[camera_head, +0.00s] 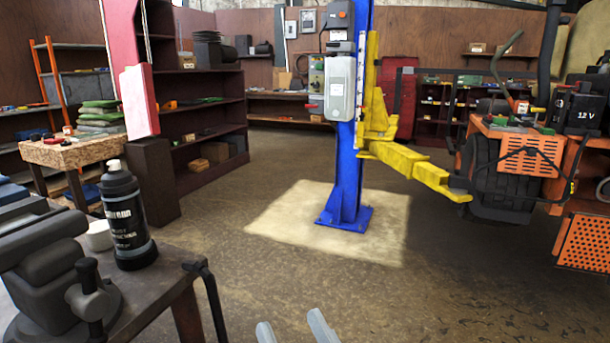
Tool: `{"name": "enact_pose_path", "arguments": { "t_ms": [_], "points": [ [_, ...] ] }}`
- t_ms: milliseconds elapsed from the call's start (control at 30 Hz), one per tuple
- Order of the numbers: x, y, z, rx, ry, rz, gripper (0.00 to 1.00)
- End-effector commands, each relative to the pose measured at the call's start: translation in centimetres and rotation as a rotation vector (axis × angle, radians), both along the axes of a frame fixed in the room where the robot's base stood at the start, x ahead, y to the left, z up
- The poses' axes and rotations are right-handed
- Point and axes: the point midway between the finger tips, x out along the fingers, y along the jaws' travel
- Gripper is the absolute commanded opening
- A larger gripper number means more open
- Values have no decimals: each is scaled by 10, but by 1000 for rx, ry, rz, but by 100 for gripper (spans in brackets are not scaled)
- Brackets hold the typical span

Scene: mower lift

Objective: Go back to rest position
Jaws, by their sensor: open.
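My gripper (295,331) shows at the bottom edge, right of centre-left, as two grey fingertips with a gap between them. It is open, and nothing shows between the fingertips. The rest of my gripper and my arm are below the picture. The blue lift post (347,185) stands ahead on the floor, with a grey control box (340,88) on it. A yellow lift arm (415,170) reaches right from the post toward the orange mower (532,155). My gripper is apart from all of these.
A workbench (172,262) with a vise (50,270) and a black bottle (126,215) stands close at left; a hook or cable hangs at its edge. Shelves (205,125) stand behind. An orange perforated panel (585,242) is at right. The middle floor (400,290) is clear.

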Motion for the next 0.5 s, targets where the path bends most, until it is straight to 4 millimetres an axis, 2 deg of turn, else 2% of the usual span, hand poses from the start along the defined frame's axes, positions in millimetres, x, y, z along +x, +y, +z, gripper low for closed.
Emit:
{"name": "enact_pose_path", "arguments": {
  "t_ms": [33, 200, 367, 500],
  "points": [
    [-9, -18, -17, 2, 22, -48, 57],
    [-43, -73, -60, -14, 60, -194, 57],
    [-85, -116, -94, -65, 102, -303, 57],
    [-127, -147, -118, -128, 148, -376, 57]
  ]
}}
